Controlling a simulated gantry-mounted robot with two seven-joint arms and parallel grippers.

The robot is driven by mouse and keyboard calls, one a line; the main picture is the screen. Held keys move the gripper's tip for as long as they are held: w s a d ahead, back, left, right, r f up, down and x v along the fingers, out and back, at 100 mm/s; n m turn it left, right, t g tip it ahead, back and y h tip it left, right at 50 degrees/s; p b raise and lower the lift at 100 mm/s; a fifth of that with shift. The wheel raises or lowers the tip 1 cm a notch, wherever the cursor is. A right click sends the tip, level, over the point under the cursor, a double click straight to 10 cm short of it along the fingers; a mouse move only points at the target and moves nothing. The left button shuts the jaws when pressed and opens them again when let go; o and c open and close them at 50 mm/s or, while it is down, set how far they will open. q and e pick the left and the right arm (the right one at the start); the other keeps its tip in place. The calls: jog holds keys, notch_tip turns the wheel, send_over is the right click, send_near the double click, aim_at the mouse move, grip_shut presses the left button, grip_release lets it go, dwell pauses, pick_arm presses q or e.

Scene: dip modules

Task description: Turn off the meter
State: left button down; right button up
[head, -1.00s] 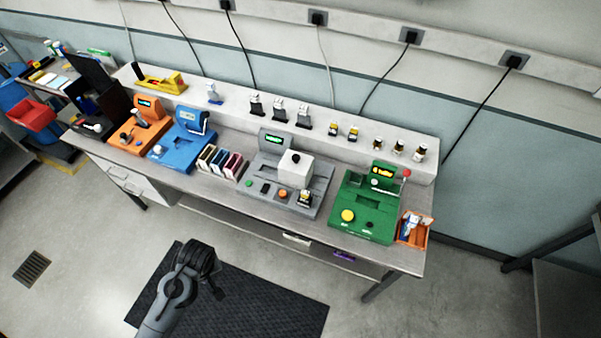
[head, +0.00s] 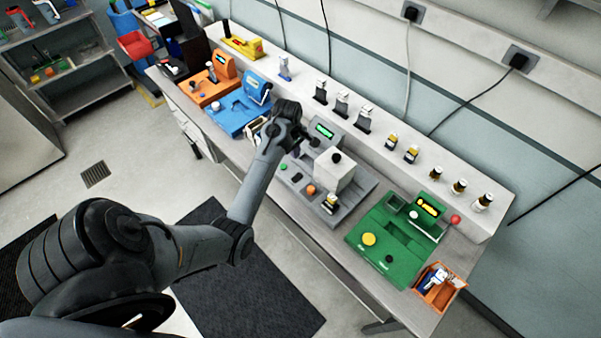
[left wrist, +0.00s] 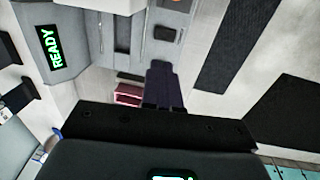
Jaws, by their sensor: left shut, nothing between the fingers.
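A grey device (head: 345,191) with a tilted display stands in the middle of the bench. Its lit screen (head: 324,131) reads READY in green in the left wrist view (left wrist: 58,48). I cannot tell for certain that this device is the meter. A white block (head: 334,170) with a black knob sits on it. Green (head: 283,167), black and orange (head: 310,190) buttons line its front edge. My left gripper (head: 312,143) is shut and empty, at the device's left end beside the screen; I cannot tell if it touches. My right gripper is out of view.
A green module (head: 392,245) and an orange bin (head: 440,287) stand to the right. Blue (head: 231,114) and orange (head: 207,91) modules stand to the left. Small bottles (head: 459,187) and holders line the back shelf. My left arm hides part of the bench front.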

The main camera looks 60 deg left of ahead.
pick_arm(q)
jog(key=shift+f, duration=0.1)
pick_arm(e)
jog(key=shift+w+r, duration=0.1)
pick_arm(q)
send_near(299, 176)
jog(key=f, duration=0.4)
jog(key=w+f, duration=0.1)
jog(key=f, duration=0.1)
jog(key=shift+f+p, duration=0.35)
jog(key=shift+f, duration=0.05)
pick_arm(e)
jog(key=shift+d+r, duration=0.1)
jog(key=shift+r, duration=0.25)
